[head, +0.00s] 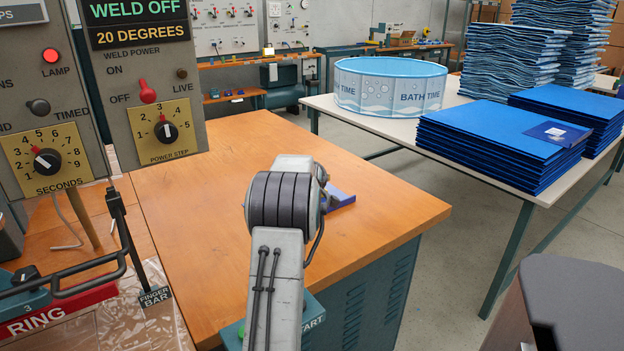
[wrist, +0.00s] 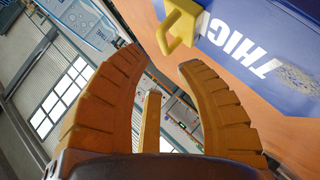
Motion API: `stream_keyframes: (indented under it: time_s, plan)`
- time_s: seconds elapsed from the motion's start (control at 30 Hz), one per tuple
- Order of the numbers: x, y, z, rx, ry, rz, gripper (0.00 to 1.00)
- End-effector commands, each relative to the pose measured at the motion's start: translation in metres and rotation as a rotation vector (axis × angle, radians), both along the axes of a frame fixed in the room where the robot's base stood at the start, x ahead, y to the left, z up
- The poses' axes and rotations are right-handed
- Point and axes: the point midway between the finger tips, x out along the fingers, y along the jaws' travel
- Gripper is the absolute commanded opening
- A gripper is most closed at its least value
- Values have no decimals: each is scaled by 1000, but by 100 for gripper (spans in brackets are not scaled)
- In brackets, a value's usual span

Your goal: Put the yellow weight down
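The yellow weight (wrist: 180,25) shows in the wrist view at the top, a block with a loop-like handle. It appears to rest on a blue piece lettered THIGH (wrist: 245,40), beyond my fingertips and apart from them. My gripper (wrist: 160,60) has its two ribbed orange fingers spread, with a clear gap and no weight between them. A narrow orange bar stands low between the fingers; I cannot tell what it is. In the head view my arm hides the gripper and the weight. A bit of blue piece (head: 341,199) shows beside my arm on the wooden table.
The wooden table (head: 200,215) is mostly bare around my arm. The welder control panels (head: 150,90) stand at the left, with a bar handle and clear plastic film below. A white table (head: 470,140) at the right holds a round bath tub (head: 390,85) and blue stacks (head: 500,140).

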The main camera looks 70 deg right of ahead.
Motion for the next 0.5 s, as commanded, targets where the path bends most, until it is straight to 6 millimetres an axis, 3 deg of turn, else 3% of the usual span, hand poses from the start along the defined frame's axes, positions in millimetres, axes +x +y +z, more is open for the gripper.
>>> stream_keyframes:
  time_s: [0.2, 0.5]
  plan:
    - [-5, 20, 11, -1, -1, 0, 33]
    - [-8, 31, 16, 0, 0, 0, 33]
